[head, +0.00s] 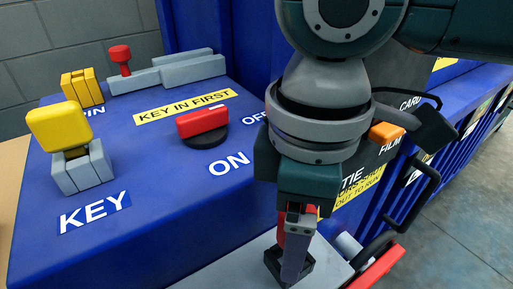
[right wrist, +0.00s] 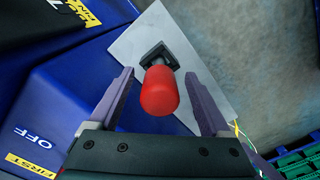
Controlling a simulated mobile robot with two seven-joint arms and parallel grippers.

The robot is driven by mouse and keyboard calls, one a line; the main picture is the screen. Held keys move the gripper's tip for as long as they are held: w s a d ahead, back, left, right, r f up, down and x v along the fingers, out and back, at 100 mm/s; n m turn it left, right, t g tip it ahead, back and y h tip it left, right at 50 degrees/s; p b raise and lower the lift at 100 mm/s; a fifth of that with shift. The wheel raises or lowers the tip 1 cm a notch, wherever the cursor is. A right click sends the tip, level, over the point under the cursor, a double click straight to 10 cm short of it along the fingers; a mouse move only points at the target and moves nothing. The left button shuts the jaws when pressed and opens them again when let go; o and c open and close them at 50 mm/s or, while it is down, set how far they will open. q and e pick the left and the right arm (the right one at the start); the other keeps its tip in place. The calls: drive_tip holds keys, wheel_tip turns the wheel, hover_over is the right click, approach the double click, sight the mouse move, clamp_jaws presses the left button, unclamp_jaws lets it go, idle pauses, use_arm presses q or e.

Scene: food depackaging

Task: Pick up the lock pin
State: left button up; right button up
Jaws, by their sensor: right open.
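The lock pin looks to be the red-capped piece between my right fingers (right wrist: 159,75) in the right wrist view; its rounded red cap (right wrist: 158,95) points toward the camera. Its dark square base (right wrist: 157,54) sits on a light grey plate (right wrist: 205,85). My right gripper is open, one finger on each side of the cap, with a visible gap on both sides. In the head view the right gripper (head: 294,240) points down over the plate (head: 240,265) and partly hides the red piece (head: 281,228). My left gripper is not in view.
The blue panel (head: 165,240) holds a yellow-topped key (head: 60,127), a yellow slotted block (head: 82,88), a red switch (head: 202,121) and a red knob (head: 120,54). A black handle (head: 424,190) and a red bar (head: 378,268) lie right of the gripper.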

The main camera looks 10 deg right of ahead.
drive_tip(key=shift+f, duration=0.3)
clamp_jaws()
idle(0.5)
